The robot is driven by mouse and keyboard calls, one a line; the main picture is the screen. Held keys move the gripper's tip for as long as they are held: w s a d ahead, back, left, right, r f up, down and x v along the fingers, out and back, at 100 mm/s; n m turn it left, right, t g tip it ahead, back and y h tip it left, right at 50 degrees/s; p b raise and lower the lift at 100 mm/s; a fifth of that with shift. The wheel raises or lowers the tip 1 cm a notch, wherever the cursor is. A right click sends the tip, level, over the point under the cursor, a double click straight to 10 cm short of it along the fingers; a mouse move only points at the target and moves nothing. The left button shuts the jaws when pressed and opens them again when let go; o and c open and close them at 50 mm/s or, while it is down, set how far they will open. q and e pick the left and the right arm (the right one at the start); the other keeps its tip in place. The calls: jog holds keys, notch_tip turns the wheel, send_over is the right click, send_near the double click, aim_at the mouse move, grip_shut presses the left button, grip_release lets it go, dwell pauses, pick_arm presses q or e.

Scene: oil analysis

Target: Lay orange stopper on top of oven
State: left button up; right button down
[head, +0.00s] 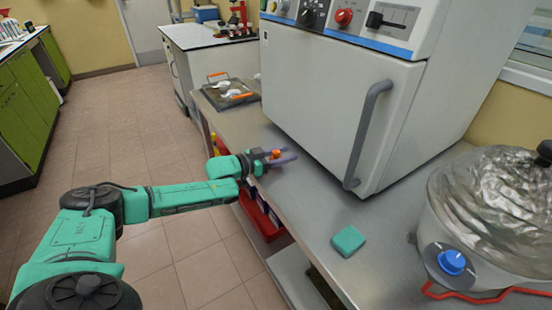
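The orange stopper (276,153) is small and shows at the fingers of my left gripper (284,157), over the near left edge of the metal table. The two grey fingers point right, one on each side of the stopper. Whether they press on it or stand open around it is too small to tell. The oven (325,90) is a big white box with a closed door and a grey handle, standing on the table to the right of and behind the gripper. Its top surface is out of frame. My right gripper is not in view.
A teal block (348,241) lies on the metal table (310,208) in front of the oven. A foil-covered pot (490,215) with a blue knob stands at the right. A tray (228,92) with orange handles sits at the table's far end. Red bins (262,214) are below.

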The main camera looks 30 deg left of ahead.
pick_arm(q)
grip_shut()
